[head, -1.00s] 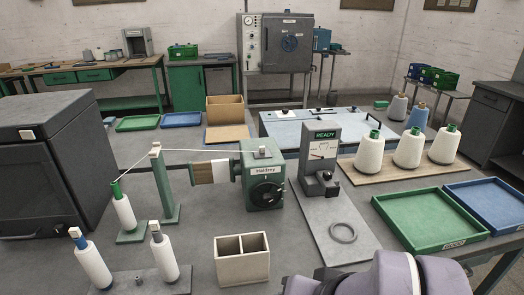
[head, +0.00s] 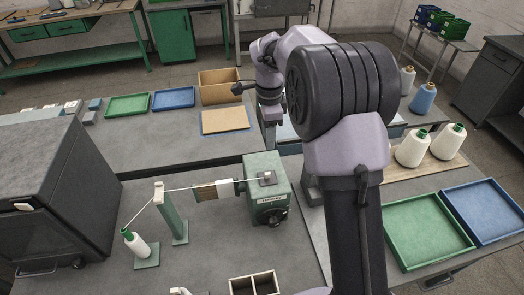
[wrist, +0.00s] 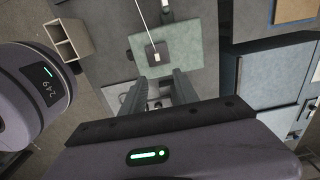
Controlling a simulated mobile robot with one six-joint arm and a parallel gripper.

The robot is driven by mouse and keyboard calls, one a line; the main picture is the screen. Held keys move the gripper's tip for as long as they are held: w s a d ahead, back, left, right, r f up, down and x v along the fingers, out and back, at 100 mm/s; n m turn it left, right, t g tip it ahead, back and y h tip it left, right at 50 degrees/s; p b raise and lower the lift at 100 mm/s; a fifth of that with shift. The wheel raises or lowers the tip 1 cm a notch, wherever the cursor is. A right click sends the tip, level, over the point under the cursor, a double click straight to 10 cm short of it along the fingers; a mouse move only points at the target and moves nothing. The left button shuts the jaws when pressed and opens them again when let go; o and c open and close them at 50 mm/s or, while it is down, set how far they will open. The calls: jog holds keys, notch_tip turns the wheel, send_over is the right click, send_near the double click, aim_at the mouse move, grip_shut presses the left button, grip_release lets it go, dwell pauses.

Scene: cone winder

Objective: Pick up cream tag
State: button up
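In the head view the winder (head: 264,181) stands left of my raised arm. My arm hides much of the tester and the blue-topped bench behind it.
A cream two-compartment box (head: 253,284) stands at the front edge of view. A thread guide post (head: 170,213) and a white cone (head: 136,244) stand left of the winder. A green tray (head: 428,231) and a blue tray (head: 484,210) lie right. An open cardboard box (head: 220,88) is behind.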

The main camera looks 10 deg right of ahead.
aim_at(268, 173)
jog(key=f+b, duration=0.1)
jog(key=f, duration=0.9)
jog(key=f+b, duration=0.1)
jog(key=f, duration=0.4)
jog(key=shift+s+f+b, duration=0.15)
jog(key=shift+s+b, duration=0.15)
jog(key=shift+b, duration=0.05)
jog(key=shift+s, duration=0.1)
grip_shut()
